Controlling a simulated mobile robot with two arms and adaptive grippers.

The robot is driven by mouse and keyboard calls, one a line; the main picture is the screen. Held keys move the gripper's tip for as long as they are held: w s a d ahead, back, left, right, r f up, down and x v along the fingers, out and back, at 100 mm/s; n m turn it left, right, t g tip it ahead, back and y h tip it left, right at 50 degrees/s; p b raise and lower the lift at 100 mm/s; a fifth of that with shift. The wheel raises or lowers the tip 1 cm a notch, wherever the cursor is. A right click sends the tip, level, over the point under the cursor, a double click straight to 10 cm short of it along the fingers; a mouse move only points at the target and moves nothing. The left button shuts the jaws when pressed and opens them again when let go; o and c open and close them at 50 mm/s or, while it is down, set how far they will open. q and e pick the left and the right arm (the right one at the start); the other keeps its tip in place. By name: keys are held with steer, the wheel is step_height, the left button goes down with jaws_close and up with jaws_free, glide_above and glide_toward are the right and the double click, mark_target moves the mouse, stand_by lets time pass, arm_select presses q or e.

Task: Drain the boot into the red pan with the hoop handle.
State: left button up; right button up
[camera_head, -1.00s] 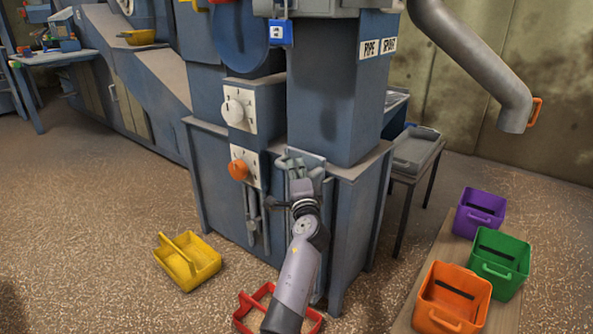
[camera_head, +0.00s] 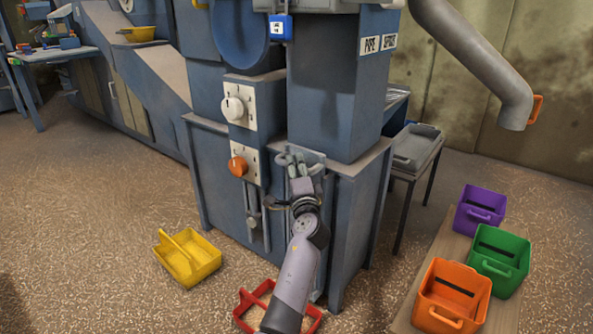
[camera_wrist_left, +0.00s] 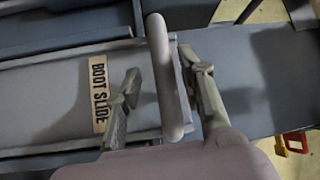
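The boot slide (camera_wrist_left: 60,95), a grey plate labelled BOOT SLIDE, has a grey bar handle (camera_wrist_left: 166,75). My left gripper (camera_wrist_left: 160,88) is open, with one finger on each side of the handle; a gap shows on the label side, and the other fingertip is close to the bar. In the head view my left gripper (camera_head: 298,172) is at the slide on the front of the blue boot housing (camera_head: 345,225). A red pan (camera_head: 248,298) sits on the floor below, partly hidden by my left arm; its inside looks tan. My right gripper is out of view.
Orange (camera_head: 440,312), green (camera_head: 500,278) and purple (camera_head: 482,220) bins stand at right. A white knob (camera_head: 232,107) and an orange knob (camera_head: 238,166) are on the housing.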

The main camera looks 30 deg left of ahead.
arm_select(q)
steer(key=v, duration=0.7)
steer(key=shift+s+d, duration=0.15)
steer(key=shift+s, duration=0.05)
